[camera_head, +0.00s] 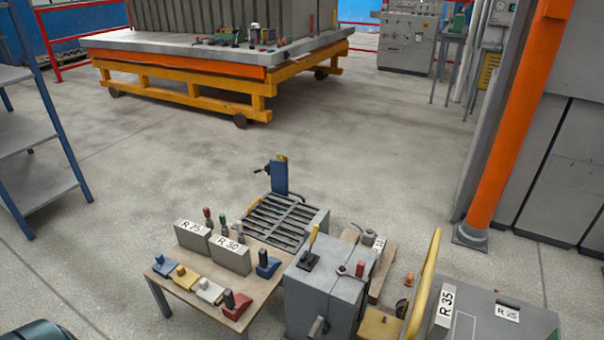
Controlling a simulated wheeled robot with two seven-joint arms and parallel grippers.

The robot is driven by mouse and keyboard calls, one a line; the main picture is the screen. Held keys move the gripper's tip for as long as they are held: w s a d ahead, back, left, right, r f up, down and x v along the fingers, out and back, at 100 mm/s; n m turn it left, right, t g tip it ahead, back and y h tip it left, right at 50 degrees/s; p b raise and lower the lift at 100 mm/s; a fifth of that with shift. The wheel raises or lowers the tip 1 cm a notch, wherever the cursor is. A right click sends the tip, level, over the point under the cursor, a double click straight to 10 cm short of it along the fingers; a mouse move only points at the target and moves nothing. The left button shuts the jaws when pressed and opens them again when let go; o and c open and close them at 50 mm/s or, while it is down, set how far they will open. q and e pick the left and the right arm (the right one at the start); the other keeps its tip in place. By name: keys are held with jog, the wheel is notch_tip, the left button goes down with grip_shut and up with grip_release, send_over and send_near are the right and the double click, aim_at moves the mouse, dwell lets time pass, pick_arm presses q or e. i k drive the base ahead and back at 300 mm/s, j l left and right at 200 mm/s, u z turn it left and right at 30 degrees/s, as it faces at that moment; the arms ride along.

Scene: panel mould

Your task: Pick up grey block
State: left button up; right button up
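Two grey blocks stand side by side on a small brown table (172,290) in the lower middle. The left block (193,239) has a white label that appears to read R 25. The right block (229,258) is labelled R 30. Neither of my grippers is in view.
Small blue, yellow, white and red-brown pieces line the table's front. A grey machine (318,290) with levers adjoins it, with a slatted grate (280,220) behind. An orange post (520,110) stands right, blue shelving (35,180) left. The floor between is clear, up to a yellow-framed platform (190,95).

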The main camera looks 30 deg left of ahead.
aim_at(194, 237)
jog(key=u, duration=1.65)
